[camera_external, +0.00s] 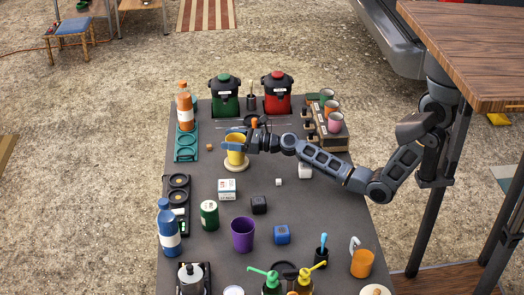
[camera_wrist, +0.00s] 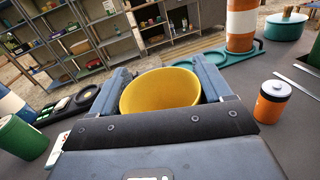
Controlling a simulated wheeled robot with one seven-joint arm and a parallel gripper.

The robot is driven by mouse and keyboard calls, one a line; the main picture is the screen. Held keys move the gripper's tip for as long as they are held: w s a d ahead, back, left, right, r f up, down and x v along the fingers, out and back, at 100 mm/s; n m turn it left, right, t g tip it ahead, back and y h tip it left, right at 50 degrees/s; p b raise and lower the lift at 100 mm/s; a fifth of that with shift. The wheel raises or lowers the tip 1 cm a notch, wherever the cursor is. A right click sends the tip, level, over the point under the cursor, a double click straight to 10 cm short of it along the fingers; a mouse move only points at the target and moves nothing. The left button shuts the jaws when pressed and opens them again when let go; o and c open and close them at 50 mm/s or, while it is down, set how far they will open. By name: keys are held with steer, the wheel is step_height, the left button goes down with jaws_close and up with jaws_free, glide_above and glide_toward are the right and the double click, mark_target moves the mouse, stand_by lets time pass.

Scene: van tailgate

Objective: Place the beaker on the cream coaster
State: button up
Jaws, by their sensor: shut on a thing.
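The yellow beaker (camera_external: 236,157) is upright between the fingers of my gripper (camera_external: 237,146), which is shut on it. The cream coaster (camera_external: 236,169) lies on the dark table directly below the beaker, and its rim shows around the beaker's base. I cannot tell whether the base touches the coaster. In the wrist view the beaker (camera_wrist: 160,92) shows its open, empty-looking mouth between the two fingers of my gripper (camera_wrist: 162,88). The coaster is hidden there.
An orange-and-white bottle (camera_external: 185,110) stands on a teal tray at the back left.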

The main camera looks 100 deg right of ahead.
steer(key=shift+f, duration=0.15)
steer(key=o, duration=1)
steer(key=shift+s+r, duration=0.15)
steer(key=shift+r, duration=0.05)
steer(key=v, duration=1.1)
steer(key=shift+s+a, duration=0.15)
steer(key=shift+s, duration=0.2)
